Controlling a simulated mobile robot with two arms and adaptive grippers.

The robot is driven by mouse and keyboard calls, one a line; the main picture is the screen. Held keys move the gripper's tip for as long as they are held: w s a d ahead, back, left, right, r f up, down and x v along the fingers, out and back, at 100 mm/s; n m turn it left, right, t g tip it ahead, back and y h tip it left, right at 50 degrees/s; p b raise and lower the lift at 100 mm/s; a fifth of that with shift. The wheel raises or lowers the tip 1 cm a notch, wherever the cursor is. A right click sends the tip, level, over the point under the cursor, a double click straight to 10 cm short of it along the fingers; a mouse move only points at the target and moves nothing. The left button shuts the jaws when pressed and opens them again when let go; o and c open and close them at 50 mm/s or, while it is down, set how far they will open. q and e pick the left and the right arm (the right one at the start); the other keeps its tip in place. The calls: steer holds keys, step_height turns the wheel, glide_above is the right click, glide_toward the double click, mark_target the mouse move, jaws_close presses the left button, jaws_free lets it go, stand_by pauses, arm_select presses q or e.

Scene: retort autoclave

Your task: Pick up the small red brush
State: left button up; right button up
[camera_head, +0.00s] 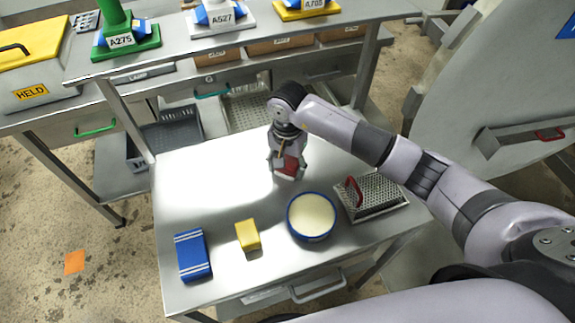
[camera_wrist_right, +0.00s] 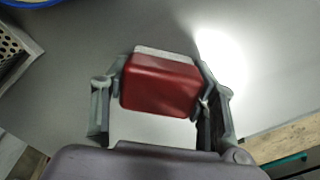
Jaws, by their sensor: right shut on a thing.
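The small red brush (camera_head: 290,164) is a red block with a pale strip along one side. In the right wrist view the brush (camera_wrist_right: 160,82) sits between the two fingers of my right gripper (camera_wrist_right: 158,108), which is shut on it. In the head view my right gripper (camera_head: 287,170) points down over the back middle of the steel table (camera_head: 215,165), with the brush at its fingertips. I cannot tell whether the brush still touches the table. My left gripper is not in view.
On the table stand a round blue-rimmed tub (camera_head: 311,216), a perforated metal box with a red handle (camera_head: 372,197), a yellow block (camera_head: 248,235) and a blue striped pack (camera_head: 192,255). A shelf bench (camera_head: 200,65) stands behind.

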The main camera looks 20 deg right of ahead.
mark_target(288, 161)
steer(key=shift+r, duration=0.1)
steer(key=shift+w+r+b, duration=0.1)
steer(key=shift+r+b, duration=0.25)
steer(key=shift+r, duration=0.2)
step_height(288, 161, up, 2)
steer(key=shift+r+b, duration=0.1)
steer(key=shift+b, duration=0.4)
steer(key=d+b, duration=0.4)
steer(key=d, duration=1.3)
steer(key=shift+w+b, duration=0.2)
steer(key=shift+b, duration=0.15)
steer(key=shift+d, duration=0.5)
